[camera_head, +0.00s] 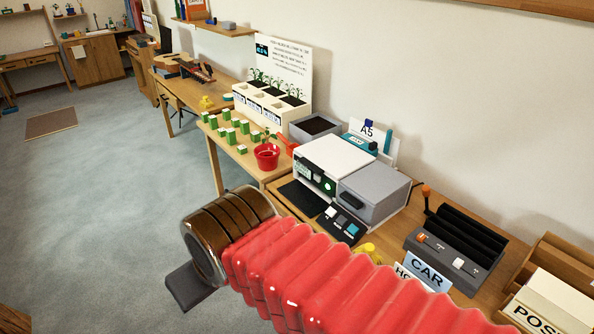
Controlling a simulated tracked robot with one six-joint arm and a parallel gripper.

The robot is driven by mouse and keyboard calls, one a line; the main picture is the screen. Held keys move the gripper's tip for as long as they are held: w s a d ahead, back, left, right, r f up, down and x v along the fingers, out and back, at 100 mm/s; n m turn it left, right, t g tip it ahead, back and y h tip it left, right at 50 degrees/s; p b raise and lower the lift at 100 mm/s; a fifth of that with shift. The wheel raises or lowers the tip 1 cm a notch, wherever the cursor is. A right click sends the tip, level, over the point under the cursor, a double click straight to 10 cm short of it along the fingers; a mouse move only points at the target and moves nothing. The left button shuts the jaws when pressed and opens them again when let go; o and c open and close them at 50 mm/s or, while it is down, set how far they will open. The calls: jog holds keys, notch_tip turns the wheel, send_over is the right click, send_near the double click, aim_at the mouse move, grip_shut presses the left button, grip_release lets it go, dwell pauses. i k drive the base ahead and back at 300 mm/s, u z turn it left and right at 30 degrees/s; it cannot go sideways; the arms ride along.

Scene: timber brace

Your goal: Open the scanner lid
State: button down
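A white and grey boxy machine (338,162) stands on the long wooden bench against the wall. It looks like the scanner, though no label names it. Its grey right-hand part (374,188) has a flat top that appears closed. A dark panel with small buttons (340,224) lies in front of it. My red ribbed arm crosses the lower middle of the picture and ends in a bronze wrist. A dark plate of my gripper (189,287) shows below the wrist, over the floor left of the bench. The fingertips are hidden, so its opening cannot be told.
A red pot (267,156) and several green-and-white blocks (228,136) stand left of the machine. A grey bin (313,127) is behind it. A dark finned device (455,247) and a CAR sign (428,271) are to the right. Open grey floor (100,200) lies left.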

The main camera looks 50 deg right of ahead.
aim_at(329, 154)
jog(key=u, duration=0.05)
jog(key=i, duration=1.05)
